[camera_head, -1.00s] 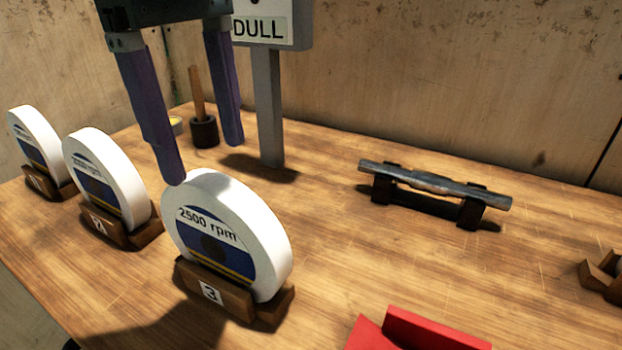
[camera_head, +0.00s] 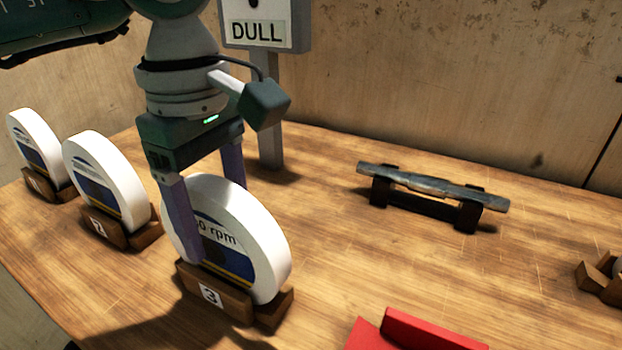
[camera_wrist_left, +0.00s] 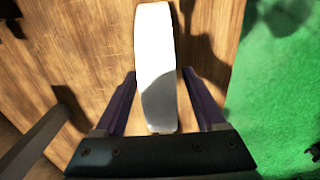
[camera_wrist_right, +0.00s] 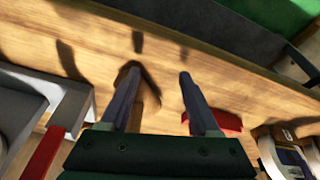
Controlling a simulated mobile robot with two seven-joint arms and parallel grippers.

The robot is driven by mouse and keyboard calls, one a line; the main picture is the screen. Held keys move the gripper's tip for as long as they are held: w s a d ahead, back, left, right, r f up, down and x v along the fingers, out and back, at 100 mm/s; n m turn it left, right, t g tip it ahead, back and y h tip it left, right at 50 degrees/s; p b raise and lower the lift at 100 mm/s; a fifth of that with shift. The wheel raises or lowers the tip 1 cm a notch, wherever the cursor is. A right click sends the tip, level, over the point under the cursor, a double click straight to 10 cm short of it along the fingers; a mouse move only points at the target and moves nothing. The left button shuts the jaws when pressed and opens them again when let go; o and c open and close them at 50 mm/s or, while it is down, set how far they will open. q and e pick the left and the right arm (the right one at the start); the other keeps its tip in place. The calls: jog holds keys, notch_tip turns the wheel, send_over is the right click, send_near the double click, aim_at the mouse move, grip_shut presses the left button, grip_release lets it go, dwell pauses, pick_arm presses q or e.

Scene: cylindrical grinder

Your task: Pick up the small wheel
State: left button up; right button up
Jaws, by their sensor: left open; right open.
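Three white wheels with blue and yellow labels stand upright in wooden holders on the bench. The nearest wheel (camera_head: 262,245) reads "rpm" and sits in holder 3 (camera_head: 240,305); the others are the wheel in holder 2 (camera_head: 110,180) and the far left wheel (camera_head: 38,145). I cannot tell which the task calls small. My left gripper (camera_head: 215,222) is open and straddles the nearest wheel from above, one finger on each face. In the left wrist view the wheel (camera_wrist_left: 155,60) stands between the fingers, with gaps visible. My right gripper (camera_wrist_right: 159,72) is open and empty above the bench.
A dark metal bar (camera_head: 430,185) rests on a stand behind. A "DULL" sign (camera_head: 258,32) on a post stands behind my left gripper. A red object (camera_head: 420,335) is at the front edge, and a wooden holder (camera_head: 600,280) at the right edge. The middle bench is clear.

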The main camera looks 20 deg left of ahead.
pick_arm(q)
grip_shut()
dwell(0.5)
jog(key=shift+r, duration=0.15)
dwell(0.7)
